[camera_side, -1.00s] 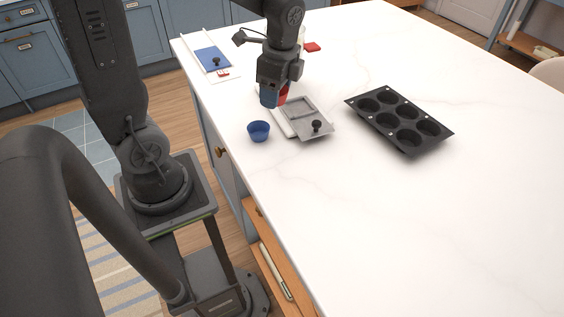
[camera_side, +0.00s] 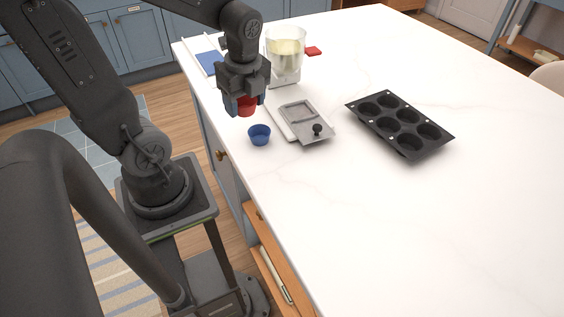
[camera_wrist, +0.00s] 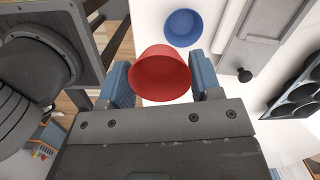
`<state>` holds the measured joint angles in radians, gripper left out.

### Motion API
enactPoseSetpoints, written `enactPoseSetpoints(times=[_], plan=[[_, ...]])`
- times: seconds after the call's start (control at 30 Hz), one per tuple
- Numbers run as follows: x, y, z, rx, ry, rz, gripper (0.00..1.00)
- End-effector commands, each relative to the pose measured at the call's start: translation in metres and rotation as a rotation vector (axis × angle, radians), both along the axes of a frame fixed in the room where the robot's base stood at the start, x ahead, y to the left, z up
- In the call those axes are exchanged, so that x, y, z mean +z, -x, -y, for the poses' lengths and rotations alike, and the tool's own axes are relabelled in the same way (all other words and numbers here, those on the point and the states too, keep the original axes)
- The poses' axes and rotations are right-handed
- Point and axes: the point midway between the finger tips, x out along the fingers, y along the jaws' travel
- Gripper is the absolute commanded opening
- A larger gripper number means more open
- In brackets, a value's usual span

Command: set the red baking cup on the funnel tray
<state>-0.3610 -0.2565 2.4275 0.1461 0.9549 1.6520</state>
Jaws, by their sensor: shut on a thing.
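The red baking cup (camera_side: 247,107) is held between the blue fingertips of my gripper (camera_side: 244,103), near the left edge of the white counter. In the wrist view the red cup (camera_wrist: 160,77) sits between both fingers, its open mouth showing. A grey tray-like piece with a black knob (camera_side: 297,115) lies on a white base just right of my gripper. A clear container with pale yellow contents (camera_side: 286,50) stands behind it on a white base. I cannot tell which of these is the funnel tray.
A blue baking cup (camera_side: 259,135) stands on the counter in front of my gripper. A dark muffin tin (camera_side: 400,125) lies to the right. A blue panel (camera_side: 207,62) and a small red item (camera_side: 313,51) lie farther back. The right and front counter is clear.

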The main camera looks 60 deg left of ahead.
Motion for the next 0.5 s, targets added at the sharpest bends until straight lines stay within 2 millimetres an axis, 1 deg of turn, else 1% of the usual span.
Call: enactPoseSetpoints(times=[0.03,0.3,0.4,0.5], plan=[[-0.006,-0.002,0.009,-0.009,0.002,-0.006,0.36],[-0.039,-0.022,0.061,-0.011,0.001,-0.006,0.36],[-0.051,-0.029,0.079,-0.009,0.0,-0.006,0.36],[-0.059,-0.034,0.091,-0.006,0.0,-0.004,0.36]])
